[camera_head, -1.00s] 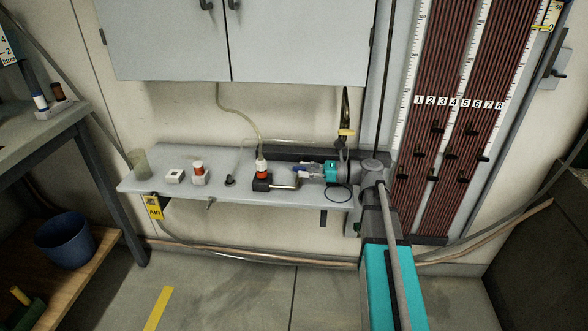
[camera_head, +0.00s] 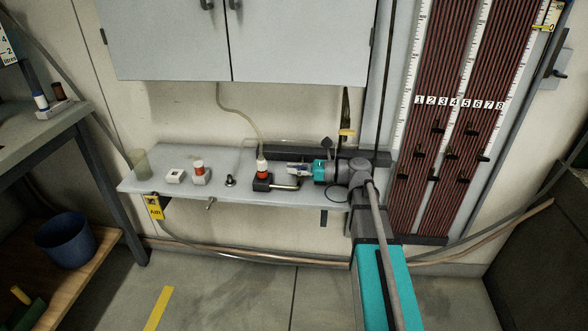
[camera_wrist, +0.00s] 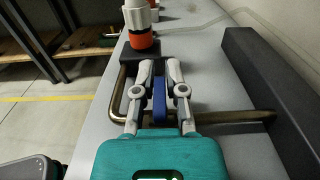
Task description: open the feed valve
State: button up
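In the wrist view, a blue lever (camera_wrist: 159,103) stands between the fingers of my gripper (camera_wrist: 159,72). It appears to be the feed valve's handle, on a bent brass-coloured pipe (camera_wrist: 115,90) that runs under the gripper. The fingers are close together, one on each side of the lever; I cannot tell whether both press on it. In the head view my gripper (camera_head: 291,168) reaches left over the wall shelf, above the pipe (camera_head: 285,187). The valve body is hidden under the gripper.
An orange-and-white fitting (camera_head: 262,169) stands on a dark block just left of the gripper, with a hose rising from it. A dark bar (camera_wrist: 265,85) lies along the shelf (camera_head: 220,192) beside the wall. A tube board (camera_head: 425,175) stands to the right.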

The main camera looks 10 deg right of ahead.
jog(key=shift+w+n+g, duration=0.1)
jog(key=shift+n+g, duration=0.2)
jog(key=shift+g, duration=0.2)
grip_shut()
jog(key=shift+n+g+y, duration=0.3)
jog(key=shift+n+g, duration=0.2)
jog(key=shift+g, duration=0.2)
jog(key=shift+s+n+g, duration=0.2)
jog(key=shift+n+g, duration=0.5)
jog(key=shift+g, duration=0.4)
jog(key=shift+s+n+g, duration=0.2)
jog(key=shift+n+g, duration=0.5)
jog(key=shift+g, duration=0.4)
jog(key=o, duration=0.6)
grip_release()
jog(key=shift+m+t, duration=0.4)
jog(key=shift+t, duration=0.2)
